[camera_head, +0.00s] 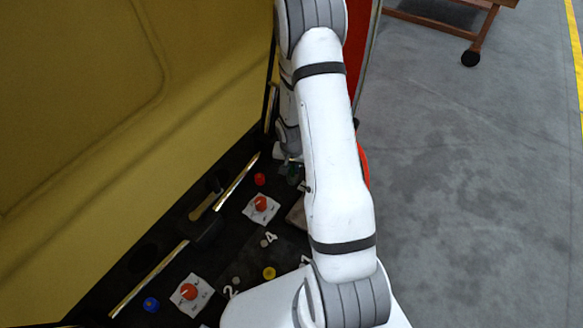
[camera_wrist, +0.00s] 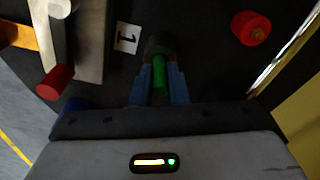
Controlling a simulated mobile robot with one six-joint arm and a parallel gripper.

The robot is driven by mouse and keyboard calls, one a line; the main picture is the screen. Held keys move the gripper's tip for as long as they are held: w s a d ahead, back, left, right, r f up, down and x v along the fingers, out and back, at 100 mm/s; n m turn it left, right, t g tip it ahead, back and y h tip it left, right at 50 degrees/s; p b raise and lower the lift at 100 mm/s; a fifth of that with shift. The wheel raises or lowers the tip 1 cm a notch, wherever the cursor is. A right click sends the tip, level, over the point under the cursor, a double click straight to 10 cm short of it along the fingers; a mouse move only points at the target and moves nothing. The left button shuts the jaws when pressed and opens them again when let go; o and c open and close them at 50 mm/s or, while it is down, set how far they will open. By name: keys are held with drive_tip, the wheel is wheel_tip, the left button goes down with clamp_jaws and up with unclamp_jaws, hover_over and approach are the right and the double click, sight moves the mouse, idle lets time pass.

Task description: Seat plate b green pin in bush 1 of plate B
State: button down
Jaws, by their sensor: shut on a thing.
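The green pin (camera_wrist: 160,73) is between the blue fingers of my gripper (camera_wrist: 160,88) in the wrist view; the fingers are shut on it. The pin's far end meets a dark round bush (camera_wrist: 157,44) beside the white label "1" (camera_wrist: 128,38). How deep the pin sits in the bush, if at all, I cannot tell. In the head view a small dark green spot (camera_head: 293,173) shows below my wrist, left of my forearm, which hides much of this area.
A red knob (camera_wrist: 251,27) stands right of the bush in the wrist view. A metal bracket (camera_wrist: 97,40) and red-ended handle (camera_wrist: 55,82) are to the left.

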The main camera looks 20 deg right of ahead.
drive_tip(key=shift+f+b, duration=0.2)
drive_tip(key=shift+b, duration=0.1)
drive_tip(key=c, duration=1.4)
unclamp_jaws()
drive_tip(key=shift+r, duration=0.1)
